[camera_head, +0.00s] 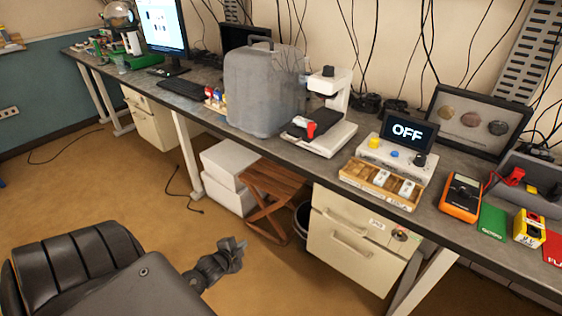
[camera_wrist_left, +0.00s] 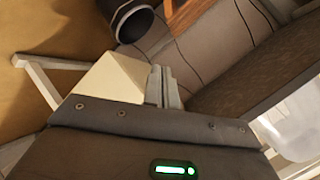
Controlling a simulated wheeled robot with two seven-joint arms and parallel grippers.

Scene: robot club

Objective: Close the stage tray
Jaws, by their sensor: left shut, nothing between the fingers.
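A white microscope-like instrument (camera_head: 338,98) stands on the long bench, right of a large grey box. A dark tray with a red tab (camera_head: 310,129) sits at its base, on the side facing the bench's front edge. I take this as the stage tray; how far out it sits is hard to tell. My left gripper (camera_head: 232,250) is shut and empty, low over the floor in front of the bench, well apart from the instrument. Its closed fingers also show in the left wrist view (camera_wrist_left: 162,84). My right gripper is not in view.
The grey box (camera_head: 262,88) stands close left of the instrument. A control box with an OFF display (camera_head: 405,132) and a wooden compartment tray (camera_head: 372,190) stand to its right. Below are a drawer cabinet (camera_head: 350,245), a folding stool (camera_head: 272,195) and a bin (camera_wrist_left: 128,18).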

